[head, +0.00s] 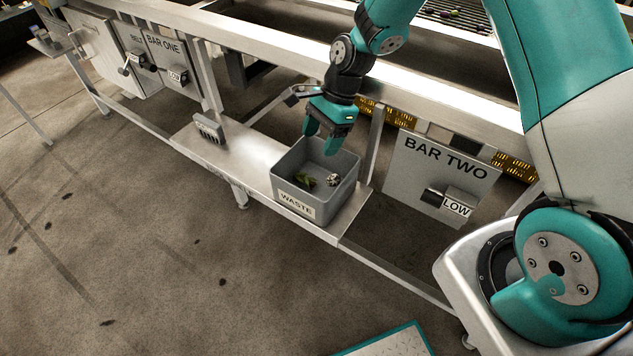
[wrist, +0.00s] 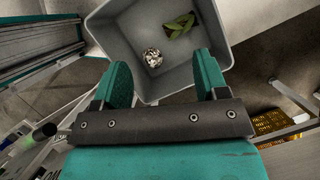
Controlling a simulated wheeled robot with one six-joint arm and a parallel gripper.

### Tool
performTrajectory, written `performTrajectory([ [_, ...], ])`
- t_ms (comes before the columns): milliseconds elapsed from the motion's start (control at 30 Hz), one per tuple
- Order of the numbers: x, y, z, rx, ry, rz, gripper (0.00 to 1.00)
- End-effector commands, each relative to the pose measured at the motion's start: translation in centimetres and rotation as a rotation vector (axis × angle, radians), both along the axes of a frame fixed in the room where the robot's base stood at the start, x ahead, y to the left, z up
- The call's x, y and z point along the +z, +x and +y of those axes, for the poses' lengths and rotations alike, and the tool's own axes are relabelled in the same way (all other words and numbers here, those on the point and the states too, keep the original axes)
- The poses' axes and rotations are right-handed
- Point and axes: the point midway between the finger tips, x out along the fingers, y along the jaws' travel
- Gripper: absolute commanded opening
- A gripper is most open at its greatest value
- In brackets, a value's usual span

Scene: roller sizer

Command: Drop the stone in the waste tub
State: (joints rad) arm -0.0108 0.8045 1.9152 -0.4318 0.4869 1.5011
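The grey waste tub (head: 297,203) with its WASTE label stands on a metal shelf. A small grey-and-white speckled lump, which looks like the stone (head: 332,179), lies on the tub floor beside a green leaf-like piece (head: 305,181). In the wrist view the stone (wrist: 152,58) and the green piece (wrist: 180,25) lie apart inside the tub (wrist: 120,48). My gripper (head: 325,140) points down over the back part of the tub. Its fingers are spread with nothing between them, as the wrist view (wrist: 160,80) also shows.
The metal shelf (head: 245,158) holds a small grey block (head: 208,130) left of the tub. A BAR TWO panel (head: 440,175) stands to the right, and a BAR ONE panel (head: 165,65) at the upper left. A long frame rail (head: 250,55) runs behind my gripper. Floor in front is open.

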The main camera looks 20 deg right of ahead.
Motion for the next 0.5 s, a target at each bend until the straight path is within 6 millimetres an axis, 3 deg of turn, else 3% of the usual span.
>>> performTrajectory([
  [267,0.3,0.0,0.0,0.000,0.000,-0.001,0.67],
  [367,1.4,0.1,0.0,-0.001,0.001,-0.003,0.67],
  [500,4.3,0.1,0.0,0.000,0.000,-0.007,0.67],
])
